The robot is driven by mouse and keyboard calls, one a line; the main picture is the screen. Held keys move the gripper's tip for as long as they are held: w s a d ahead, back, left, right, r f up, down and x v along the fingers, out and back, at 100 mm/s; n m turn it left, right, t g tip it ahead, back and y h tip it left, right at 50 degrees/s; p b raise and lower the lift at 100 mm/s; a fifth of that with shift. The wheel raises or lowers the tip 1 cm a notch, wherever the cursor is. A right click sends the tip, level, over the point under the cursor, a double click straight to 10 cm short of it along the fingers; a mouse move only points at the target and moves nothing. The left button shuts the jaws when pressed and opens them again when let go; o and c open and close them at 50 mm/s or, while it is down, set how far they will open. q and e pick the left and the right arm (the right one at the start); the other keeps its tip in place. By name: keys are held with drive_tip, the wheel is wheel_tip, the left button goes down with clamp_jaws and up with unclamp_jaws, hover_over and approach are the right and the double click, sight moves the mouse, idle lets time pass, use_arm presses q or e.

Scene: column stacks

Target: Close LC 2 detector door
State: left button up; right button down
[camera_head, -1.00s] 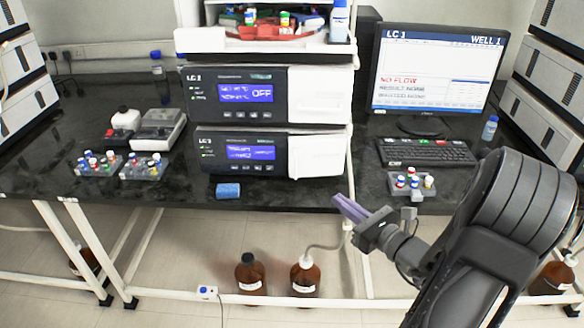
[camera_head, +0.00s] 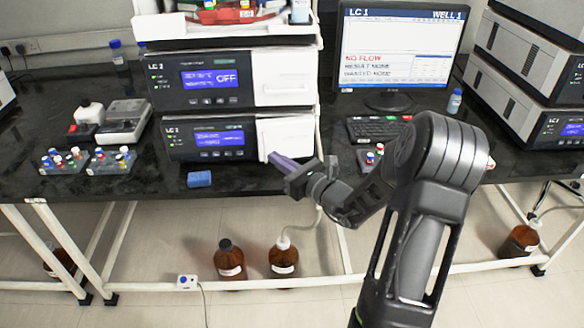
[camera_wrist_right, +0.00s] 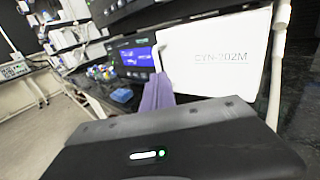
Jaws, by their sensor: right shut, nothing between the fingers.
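The lower unit of the LC 2 stack (camera_head: 208,138) has a dark front with a lit blue display. Its white door (camera_head: 291,134) is at the right of that front and looks slightly ajar, standing a little proud. My left gripper is not in view.
The upper unit (camera_head: 215,80) sits directly above, its white panel flush. A blue block (camera_head: 199,179) lies on the dark bench (camera_head: 235,180) in front of the stack. A keyboard (camera_head: 378,128) and monitor (camera_head: 395,50) stand to the right. Brown bottles (camera_head: 230,262) are below.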

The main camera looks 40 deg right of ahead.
drive_tip(key=shift+w, duration=0.75)
drive_tip(key=shift+w+b, duration=0.6)
drive_tip(key=shift+w, duration=0.3)
